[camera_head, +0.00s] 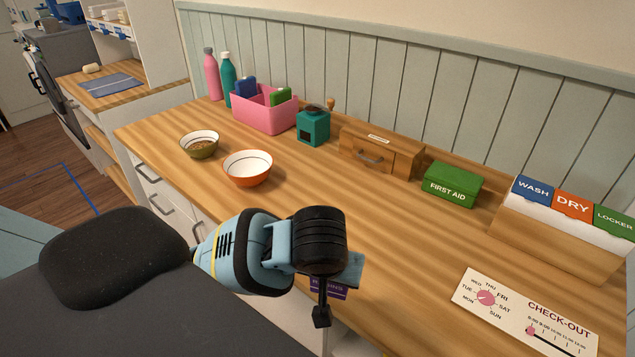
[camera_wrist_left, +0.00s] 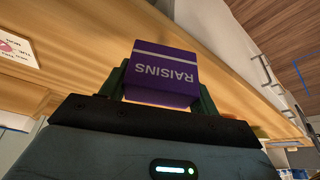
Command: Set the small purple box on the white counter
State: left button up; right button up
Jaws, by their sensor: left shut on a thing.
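A small purple box labelled "RAISINS" (camera_wrist_left: 162,72) is between the fingers of my left gripper (camera_head: 338,284), which is shut on it. In the head view only a strip of the purple box (camera_head: 329,293) shows under the gripper; my wrist hides the rest. The counter (camera_head: 352,225) has a wooden top and white drawer fronts. The gripper and box are at its front edge in the head view; I cannot tell how high they are above the top. My right gripper is not in view.
A check-out card (camera_head: 524,312) lies at the right front. A sorter (camera_head: 560,235), green first aid box (camera_head: 452,185), wooden drawer box (camera_head: 380,152), teal grinder (camera_head: 313,128), pink bin (camera_head: 264,110) and two bowls (camera_head: 247,168) stand further back. Bare wood lies between the orange bowl and the card.

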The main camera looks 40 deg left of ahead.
pick_arm(q)
jog(key=w+a, duration=0.2)
jog(key=w, duration=0.2)
jog(key=w+a+f, duration=0.1)
jog(key=w+a, duration=0.2)
jog(key=w, duration=0.2)
jog(key=w+a, duration=0.3)
jog(key=w, duration=0.1)
jog(key=shift+w+a+f, duration=0.1)
jog(key=shift+w+f, duration=0.1)
jog(key=shift+w, duration=0.15)
jog(key=shift+f, duration=1.8)
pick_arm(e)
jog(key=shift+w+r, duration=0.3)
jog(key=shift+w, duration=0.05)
pick_arm(q)
jog(key=shift+f, duration=0.15)
jog(key=o, duration=1.4)
jog(key=shift+v, duration=6.2)
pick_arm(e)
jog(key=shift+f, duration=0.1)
